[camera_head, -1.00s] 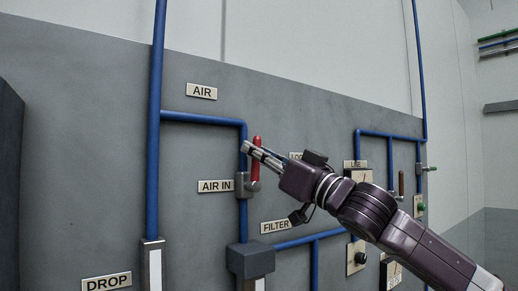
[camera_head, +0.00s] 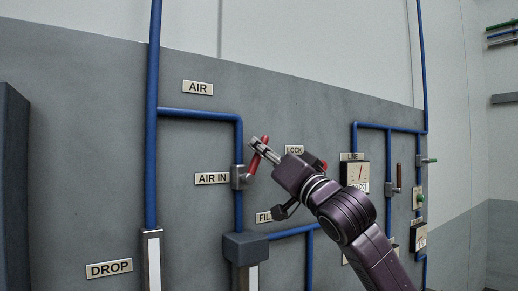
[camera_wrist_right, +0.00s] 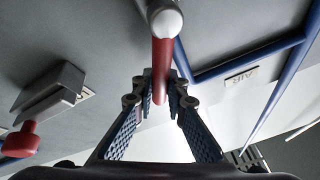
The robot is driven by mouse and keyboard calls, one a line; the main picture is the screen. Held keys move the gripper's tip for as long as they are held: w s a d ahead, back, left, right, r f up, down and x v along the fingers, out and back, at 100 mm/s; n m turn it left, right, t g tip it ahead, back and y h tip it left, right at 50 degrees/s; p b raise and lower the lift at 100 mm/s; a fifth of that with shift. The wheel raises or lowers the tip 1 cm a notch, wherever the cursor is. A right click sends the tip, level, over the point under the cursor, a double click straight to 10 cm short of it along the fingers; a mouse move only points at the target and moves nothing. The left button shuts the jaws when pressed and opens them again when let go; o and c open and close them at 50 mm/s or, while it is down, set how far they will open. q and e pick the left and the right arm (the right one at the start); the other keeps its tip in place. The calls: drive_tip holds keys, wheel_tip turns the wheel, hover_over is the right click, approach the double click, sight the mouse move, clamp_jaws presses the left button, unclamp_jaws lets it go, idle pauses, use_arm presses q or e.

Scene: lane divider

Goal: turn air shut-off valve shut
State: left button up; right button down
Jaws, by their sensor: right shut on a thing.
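The air shut-off valve (camera_head: 240,178) sits on the blue pipe beside the AIR IN label (camera_head: 212,178). Its red lever (camera_head: 254,163) points up and leans to the right. My right gripper (camera_head: 259,149) is shut on the lever near its upper part, reaching in from the right. In the right wrist view the red lever (camera_wrist_right: 162,60) with its pale end runs between the two fingers of my right gripper (camera_wrist_right: 161,88). My left gripper is not in view.
A LINE gauge (camera_head: 355,175), a second lever valve (camera_head: 398,177) and a green knob (camera_head: 420,198) are on the panel to the right. A filter block (camera_head: 245,247) is below the valve. A grey box (camera_wrist_right: 50,92) and red knob (camera_wrist_right: 22,140) show in the wrist view.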

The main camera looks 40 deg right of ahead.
drive_tip(key=d+f+m+g+h, duration=0.4)
drive_tip(key=f+m+g+h, duration=0.1)
drive_tip(key=m, duration=1.2)
drive_tip(key=shift+s+f+m+h, duration=0.2)
drive_tip(key=shift+f+m+h, duration=0.1)
drive_tip(key=shift+f+h, duration=0.6)
drive_tip(key=shift+f, duration=0.1)
drive_tip(key=c, duration=1.9)
unclamp_jaws()
drive_tip(key=v, duration=1.2)
drive_tip(key=shift+r, duration=0.2)
